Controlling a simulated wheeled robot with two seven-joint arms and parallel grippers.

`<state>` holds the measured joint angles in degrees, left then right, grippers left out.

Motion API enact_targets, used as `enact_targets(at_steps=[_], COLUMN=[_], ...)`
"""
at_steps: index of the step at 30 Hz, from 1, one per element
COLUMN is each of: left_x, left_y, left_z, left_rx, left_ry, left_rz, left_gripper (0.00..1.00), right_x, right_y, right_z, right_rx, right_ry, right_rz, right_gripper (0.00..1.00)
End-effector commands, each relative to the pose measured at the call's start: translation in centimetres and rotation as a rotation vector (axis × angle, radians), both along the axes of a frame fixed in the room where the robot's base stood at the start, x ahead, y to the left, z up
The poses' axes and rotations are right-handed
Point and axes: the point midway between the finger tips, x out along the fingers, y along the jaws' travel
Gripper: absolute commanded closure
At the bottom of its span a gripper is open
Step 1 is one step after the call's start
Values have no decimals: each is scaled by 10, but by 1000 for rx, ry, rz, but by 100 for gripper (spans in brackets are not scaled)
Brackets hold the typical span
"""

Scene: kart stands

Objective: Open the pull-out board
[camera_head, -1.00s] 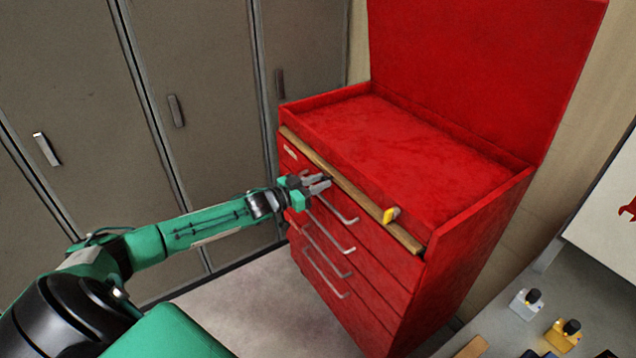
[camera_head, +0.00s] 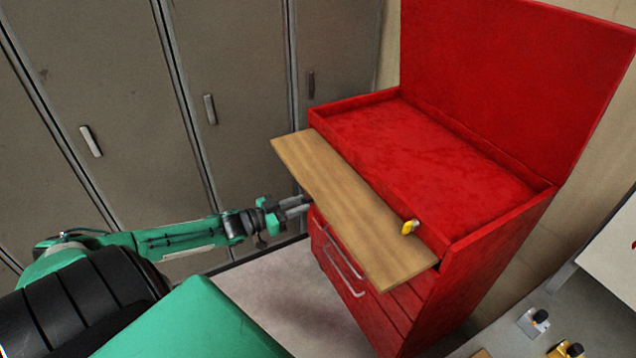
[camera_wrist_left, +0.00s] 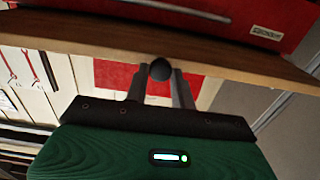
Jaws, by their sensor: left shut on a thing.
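The pull-out board (camera_head: 358,208) is a flat wooden board at the front of the red tool cabinet (camera_head: 465,270), under its top tray. It sticks out well past the cabinet front. My left gripper (camera_head: 304,202) is at the board's front edge, partly hidden beneath it. In the left wrist view the gripper fingers (camera_wrist_left: 160,85) are shut on a dark round knob (camera_wrist_left: 160,69) at the edge of the board (camera_wrist_left: 110,47). My right gripper is not in view.
Drawers with metal handles (camera_head: 343,252) lie below the board. Grey lockers (camera_head: 225,90) stand behind on the left. Small parts (camera_head: 534,321) rest on a surface at the lower right.

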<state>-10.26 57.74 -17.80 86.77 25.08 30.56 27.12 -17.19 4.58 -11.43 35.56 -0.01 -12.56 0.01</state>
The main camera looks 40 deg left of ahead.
Motion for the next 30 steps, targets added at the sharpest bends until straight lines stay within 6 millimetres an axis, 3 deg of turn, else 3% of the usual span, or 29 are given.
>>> enact_targets(at_steps=[3, 13, 19, 30], left_x=[-26, -76, -89, -92], left_y=[11, 31, 37, 38], left_z=[4, 2, 0, -1], left_rx=[1, -1, -1, -1], left_ry=[5, 2, 0, 0], left_rz=[1, 1, 1, 0], left_gripper=[100, 100, 100, 100], right_x=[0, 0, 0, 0], right_y=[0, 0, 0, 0], right_z=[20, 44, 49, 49], right_rx=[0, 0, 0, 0], right_ry=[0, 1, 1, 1], right_rz=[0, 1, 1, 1], right_gripper=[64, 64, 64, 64])
